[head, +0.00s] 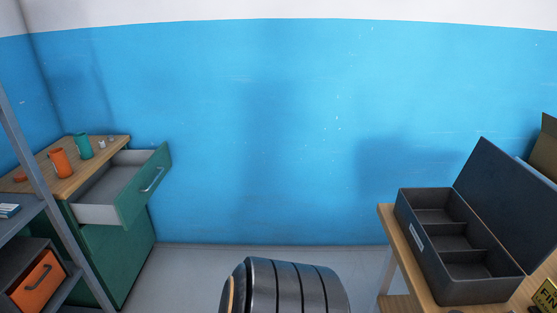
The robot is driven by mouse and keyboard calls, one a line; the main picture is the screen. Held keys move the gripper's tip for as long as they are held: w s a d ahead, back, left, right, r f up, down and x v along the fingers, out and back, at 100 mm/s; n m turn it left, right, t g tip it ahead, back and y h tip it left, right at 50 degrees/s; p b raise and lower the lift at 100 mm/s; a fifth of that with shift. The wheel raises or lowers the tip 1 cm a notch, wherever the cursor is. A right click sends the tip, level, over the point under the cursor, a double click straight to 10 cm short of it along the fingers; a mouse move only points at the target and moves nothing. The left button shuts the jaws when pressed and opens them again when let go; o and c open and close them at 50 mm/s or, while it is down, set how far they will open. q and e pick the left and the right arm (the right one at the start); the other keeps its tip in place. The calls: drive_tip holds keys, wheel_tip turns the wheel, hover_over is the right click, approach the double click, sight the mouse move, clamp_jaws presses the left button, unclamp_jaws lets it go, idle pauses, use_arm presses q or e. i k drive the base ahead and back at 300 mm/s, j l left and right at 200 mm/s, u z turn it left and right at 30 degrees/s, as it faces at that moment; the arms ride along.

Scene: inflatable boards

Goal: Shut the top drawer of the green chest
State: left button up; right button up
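The green chest (112,254) stands at the left against the blue wall, with a wooden top. Its top drawer (145,186) is pulled well out toward the right. The drawer has a green front with a pale bar handle (152,179) and a light grey inside that looks empty. The chest front below it is flat and closed. Neither gripper shows in the head view.
An orange cup (60,162), a teal cup (83,146) and small items stand on the chest. A grey shelf (62,236) with an orange drawer (38,281) partly blocks the near left. A wooden table (391,239) bears an open dark compartment box (408,239).

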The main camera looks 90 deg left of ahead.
sight(120, 190)
drive_tip(key=u, duration=1.75)
